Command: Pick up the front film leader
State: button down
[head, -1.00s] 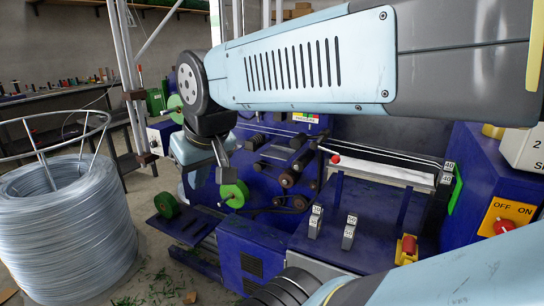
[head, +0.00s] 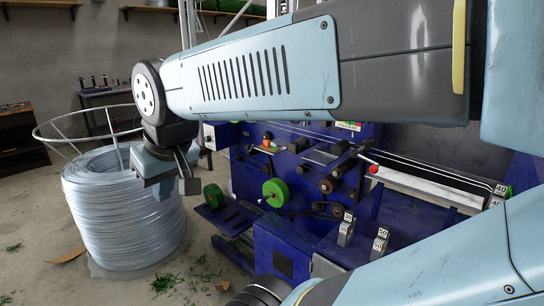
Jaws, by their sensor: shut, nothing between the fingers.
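I cannot make out a film leader for certain. The blue machine (head: 280,235) carries a green spool (head: 276,192) on its front and another green spool (head: 213,195) on a low plate to its left. A white strip (head: 430,188) lies along the machine's top at the right. My gripper (head: 188,182) hangs at the end of my arm, between the wire coil and the machine in the picture. It is shut and empty, apart from the spools. My arm hides part of the machine's back.
A large coil of grey wire (head: 120,210) stands on the floor at the left, with a wire hoop (head: 50,140) above it. Green scraps lie on the open floor before the machine.

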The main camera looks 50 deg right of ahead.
aim_at(267, 144)
jog(key=u, duration=0.95)
jog(key=i, duration=1.1)
jog(key=z, duration=3.4)
jog(key=i, duration=0.55)
jog(key=z, duration=0.1)
